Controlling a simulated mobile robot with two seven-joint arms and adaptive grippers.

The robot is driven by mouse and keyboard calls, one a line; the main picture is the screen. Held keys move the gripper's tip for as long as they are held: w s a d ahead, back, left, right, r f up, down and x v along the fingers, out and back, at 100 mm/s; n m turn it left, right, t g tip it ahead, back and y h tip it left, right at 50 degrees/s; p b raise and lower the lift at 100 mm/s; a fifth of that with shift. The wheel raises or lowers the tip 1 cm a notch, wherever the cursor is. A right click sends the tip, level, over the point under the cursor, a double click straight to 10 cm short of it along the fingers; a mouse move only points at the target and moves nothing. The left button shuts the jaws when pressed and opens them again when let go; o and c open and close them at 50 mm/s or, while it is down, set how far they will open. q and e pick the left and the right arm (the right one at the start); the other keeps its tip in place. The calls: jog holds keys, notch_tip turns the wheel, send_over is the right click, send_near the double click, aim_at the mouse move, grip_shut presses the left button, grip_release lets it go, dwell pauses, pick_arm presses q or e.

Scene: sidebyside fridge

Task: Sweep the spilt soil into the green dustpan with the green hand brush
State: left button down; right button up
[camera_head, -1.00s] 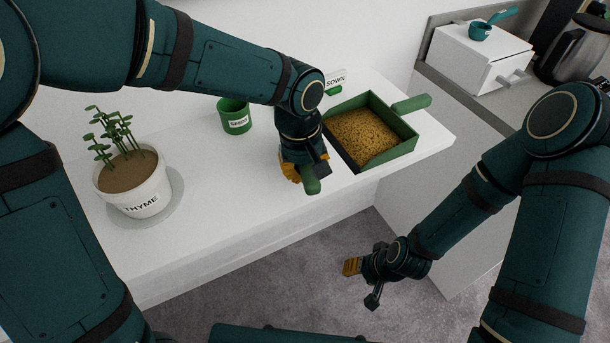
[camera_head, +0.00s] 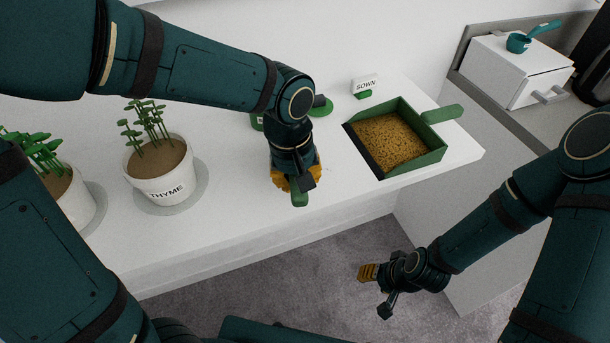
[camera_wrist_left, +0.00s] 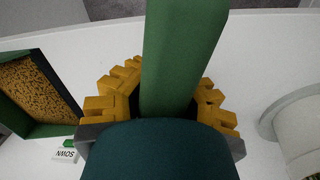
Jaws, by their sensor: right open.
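The green dustpan (camera_head: 436,158) lies on the white counter, right of my left gripper, with brown granular soil (camera_head: 392,140) spread across its inside. It also shows at the left of the left wrist view (camera_wrist_left: 60,131). My left gripper (camera_head: 296,180) is over the counter, apart from the dustpan, its yellow fingers closed around the green handle of the hand brush (camera_head: 299,199). The handle fills the top middle of the left wrist view (camera_wrist_left: 182,55). The brush head is mostly hidden by the gripper and arm. My right gripper (camera_head: 376,290) is open and empty, over the floor before the counter.
A white THYME pot (camera_head: 162,178) stands on a saucer left of my left gripper, with another potted plant (camera_head: 70,195) farther left. A SOWN sign (camera_head: 366,84) stands behind the dustpan. A white drawer box (camera_head: 515,70) is at the back right. The counter's front strip is clear.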

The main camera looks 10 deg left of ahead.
aim_at(331, 189)
pick_arm(q)
jog(key=shift+f, duration=0.1)
jog(key=shift+f, duration=0.35)
jog(key=shift+f, duration=1.05)
jog(key=shift+w+d, duration=0.1)
jog(key=shift+w+d+f, duration=0.1)
jog(key=shift+w+d, duration=0.3)
jog(key=shift+d, duration=0.25)
jog(key=shift+w+d+f, duration=0.1)
jog(key=shift+w+d, duration=0.3)
jog(key=shift+d, duration=0.2)
jog(key=shift+d, duration=0.1)
jog(key=shift+w+d+r, duration=0.15)
jog(key=shift+w+d, duration=0.3)
jog(key=shift+d, duration=0.25)
jog(key=shift+w+d+r, duration=0.1)
jog(key=shift+w+d, duration=0.35)
jog(key=shift+d, duration=0.2)
jog(key=shift+a+r, duration=0.1)
jog(key=shift+r, duration=1.45)
jog(key=shift+r, duration=0.1)
